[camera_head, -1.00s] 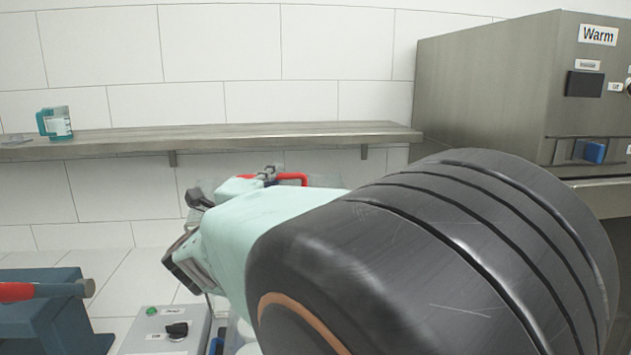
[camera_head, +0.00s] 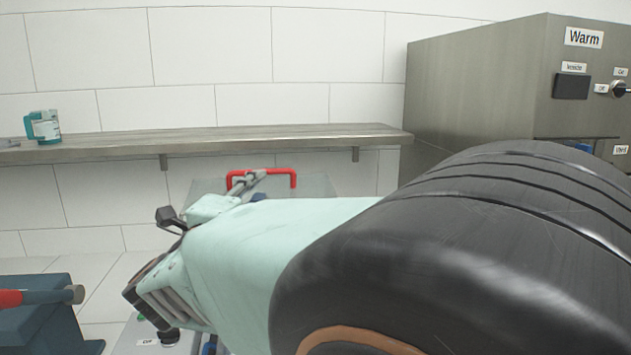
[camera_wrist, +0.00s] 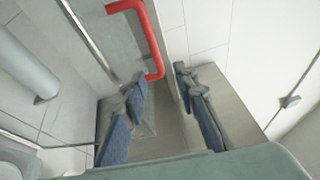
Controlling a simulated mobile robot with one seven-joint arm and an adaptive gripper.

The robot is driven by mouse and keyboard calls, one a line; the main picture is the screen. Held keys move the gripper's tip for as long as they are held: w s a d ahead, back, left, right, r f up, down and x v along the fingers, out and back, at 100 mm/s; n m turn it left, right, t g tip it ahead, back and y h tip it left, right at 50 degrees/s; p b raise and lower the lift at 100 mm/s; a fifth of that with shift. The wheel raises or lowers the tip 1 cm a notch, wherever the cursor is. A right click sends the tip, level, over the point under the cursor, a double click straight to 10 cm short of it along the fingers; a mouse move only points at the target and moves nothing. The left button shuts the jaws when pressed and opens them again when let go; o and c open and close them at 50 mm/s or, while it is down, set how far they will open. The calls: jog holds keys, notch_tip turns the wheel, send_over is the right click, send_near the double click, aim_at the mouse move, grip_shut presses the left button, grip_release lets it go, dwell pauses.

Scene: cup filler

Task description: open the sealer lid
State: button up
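The sealer lid (camera_head: 318,187) is a clear panel with a red handle (camera_head: 280,171) in the middle of the head view, behind my arm. The red handle (camera_wrist: 151,38) also shows at the top centre of the wrist view. My gripper (camera_wrist: 160,75) is open and empty, with blue-padded fingers spread apart. The handle's lower end appears in the gap between the fingertips there; I cannot tell how deep it sits or whether it touches. In the head view the gripper fingers (camera_head: 247,184) overlap the handle's left part. My arm hides most of the sealer.
A steel machine marked Warm (camera_head: 500,95) stands at right. A wall shelf (camera_head: 220,139) holds a teal cup (camera_head: 44,127). A dark blue device with a red-gripped lever (camera_head: 35,297) is at lower left. A grey control box (camera_head: 128,335) is partly hidden below my wrist.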

jog(key=s+a, duration=0.1)
jog(key=s, duration=0.6)
jog(key=shift+f, duration=0.4)
